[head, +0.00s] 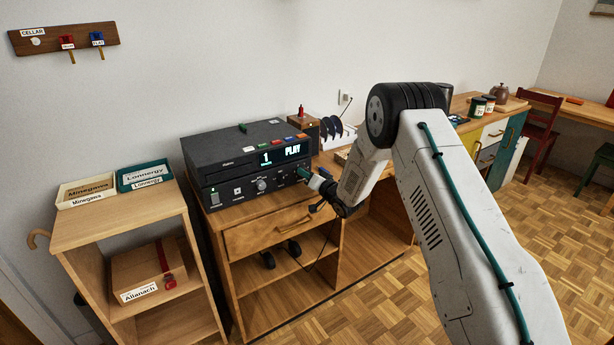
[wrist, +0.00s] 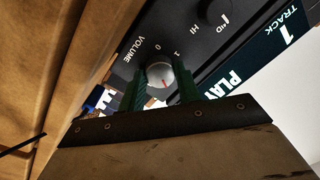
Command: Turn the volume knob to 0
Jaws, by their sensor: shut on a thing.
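The volume knob (wrist: 158,76) is a round grey knob with a red mark on its face, on the black front of the player (head: 237,188). The word VOLUME and small scale figures are printed beside it in the wrist view. My gripper (wrist: 162,78) has its two green fingers on either side of the knob and is shut on it. The red mark points towards the palm side of the gripper; its exact setting is hard to read. In the head view, my gripper (head: 306,174) is at the right end of the player's front and hides the knob.
A lit display (head: 280,155) reads 1 PLAY. Another knob (head: 261,184) sits left of my gripper. The player stands on a wooden cabinet with a drawer (head: 268,229) below. A small shelf (head: 120,226) with labelled boxes stands left. Parquet floor is open at right.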

